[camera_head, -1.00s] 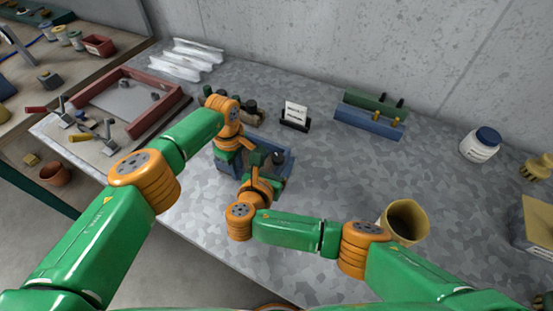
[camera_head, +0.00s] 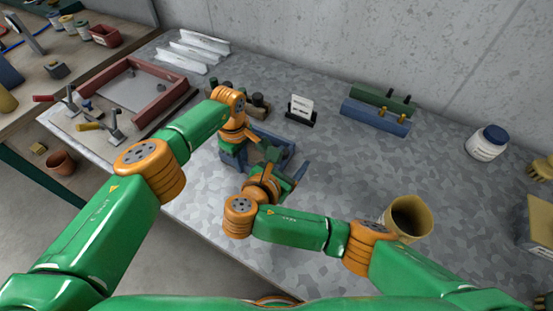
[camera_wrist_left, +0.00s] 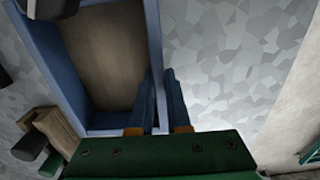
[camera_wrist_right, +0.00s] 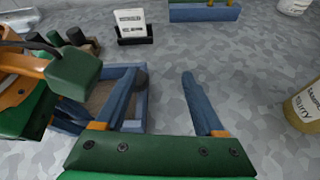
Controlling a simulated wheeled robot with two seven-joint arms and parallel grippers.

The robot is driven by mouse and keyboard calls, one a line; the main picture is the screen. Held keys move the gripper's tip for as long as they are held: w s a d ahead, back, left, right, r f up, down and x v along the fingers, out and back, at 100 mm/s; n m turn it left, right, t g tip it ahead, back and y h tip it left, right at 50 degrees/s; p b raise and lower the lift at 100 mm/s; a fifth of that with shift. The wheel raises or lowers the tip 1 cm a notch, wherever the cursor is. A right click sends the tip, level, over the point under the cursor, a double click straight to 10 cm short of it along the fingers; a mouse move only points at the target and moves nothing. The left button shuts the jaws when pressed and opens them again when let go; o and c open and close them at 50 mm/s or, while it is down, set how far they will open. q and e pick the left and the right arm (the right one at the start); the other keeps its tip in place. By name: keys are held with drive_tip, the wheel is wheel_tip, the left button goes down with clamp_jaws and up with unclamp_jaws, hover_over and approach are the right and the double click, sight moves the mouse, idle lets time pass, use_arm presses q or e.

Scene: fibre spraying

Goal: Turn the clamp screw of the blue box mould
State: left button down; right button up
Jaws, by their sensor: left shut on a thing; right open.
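The blue box mould (camera_head: 258,131) stands on the grey table, partly hidden by my arms. The left wrist view shows its blue walls and brown inside (camera_wrist_left: 103,45). My left gripper (camera_wrist_left: 160,80) is shut on one blue wall, a finger on each side. My right gripper (camera_wrist_right: 158,75) is open at the mould's right end, its fingers spread wide. A dark round knob (camera_wrist_right: 140,79) at that end, perhaps the clamp screw, shows just beside the right gripper's left finger. I cannot tell whether they touch.
A card in a black stand (camera_head: 301,108) and several dark-topped pieces (camera_head: 258,103) stand behind the mould. A blue and a green block (camera_head: 376,120) lie at the back. A tan cup (camera_head: 408,218) stands near my right forearm.

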drive_tip(key=w+d+m+g, duration=0.3)
drive_tip(key=d+m, duration=0.2)
drive_tip(key=m+g+y, duration=0.7)
drive_tip(key=m+y, duration=0.3)
approach(286, 151)
drive_tip(key=x, duration=0.8)
drive_tip(key=shift+w+a+f, duration=0.1)
drive_tip(key=shift+a+f, duration=0.2)
drive_tip(key=shift+a, duration=0.05)
clamp_jaws()
